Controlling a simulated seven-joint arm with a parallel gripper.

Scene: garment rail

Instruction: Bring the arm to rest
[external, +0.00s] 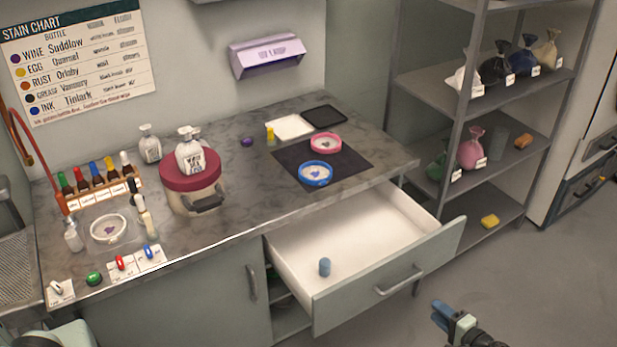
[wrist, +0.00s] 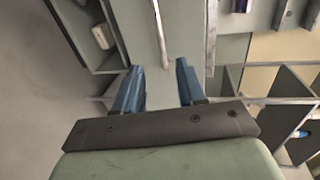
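My gripper (external: 442,310) is at the bottom right of the external view, in front of and to the right of the pulled-out drawer (external: 390,250), apart from it. In the wrist view my gripper (wrist: 158,78) has its two blue fingers spread apart, with nothing between them. Most of my arm is outside the external view.
A metal shelf rack (external: 468,110) with several small sacks stands behind. Bottles, a lidded pot (external: 190,185) and dishes crowd the counter. The floor (external: 530,270) at right looks clear.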

